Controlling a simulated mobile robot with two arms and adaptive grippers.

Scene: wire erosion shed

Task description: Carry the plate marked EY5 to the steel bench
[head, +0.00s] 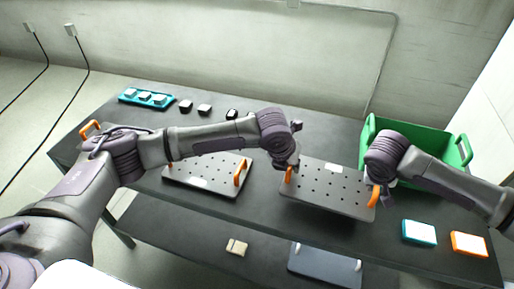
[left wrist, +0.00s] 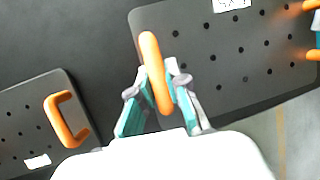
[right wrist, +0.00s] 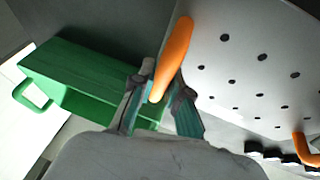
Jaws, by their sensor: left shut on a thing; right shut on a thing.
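A dark perforated plate (head: 330,187) with two orange handles is between my grippers in the head view; a white label shows on it in the left wrist view (left wrist: 232,4), too small to read. My left gripper (head: 291,163) is shut on its left handle, clearly so in the left wrist view (left wrist: 157,80). My right gripper (head: 380,182) is shut on its right handle, also seen in the right wrist view (right wrist: 166,85). The plate is over the dark table (head: 265,222); the gap beneath it is hard to judge. I cannot tell which surface is the steel bench.
A similar plate (head: 205,170) lies to the left. A green crate (head: 432,147) stands behind my right gripper. A teal tray (head: 146,98) and small black blocks are at the back. Another plate (head: 325,266) lies on the lower shelf.

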